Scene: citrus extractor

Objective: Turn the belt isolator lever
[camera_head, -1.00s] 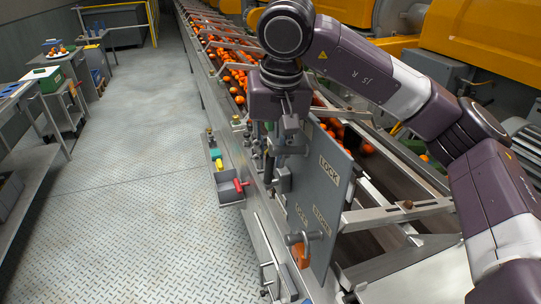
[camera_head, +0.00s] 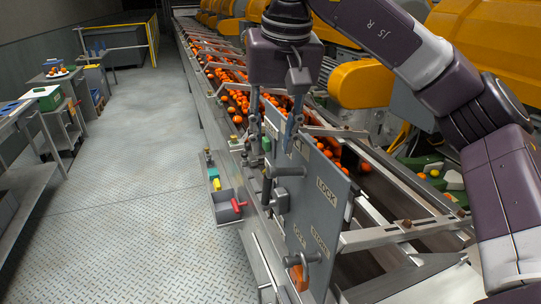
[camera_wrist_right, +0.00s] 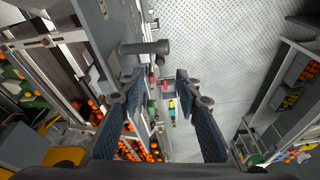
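A grey upright panel (camera_head: 317,208) with LOCK and STORE labels stands beside the conveyor. A grey handle also shows in the wrist view (camera_wrist_right: 145,47), just beyond the fingertips. A second grey handle (camera_head: 303,258) with an orange piece sits lower on the panel. My right gripper (camera_head: 272,135) is above the upper lever, fingers pointing down, open and empty. In the wrist view its open fingers (camera_wrist_right: 157,82) are apart from the handle. My left gripper is not in view.
The conveyor (camera_head: 225,75) carries many oranges behind the panel. A grey bin (camera_head: 228,207) with a red-handled item hangs at the rail's left. Metal brackets (camera_head: 405,233) lie right of the panel. The floor (camera_head: 140,170) at left is clear.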

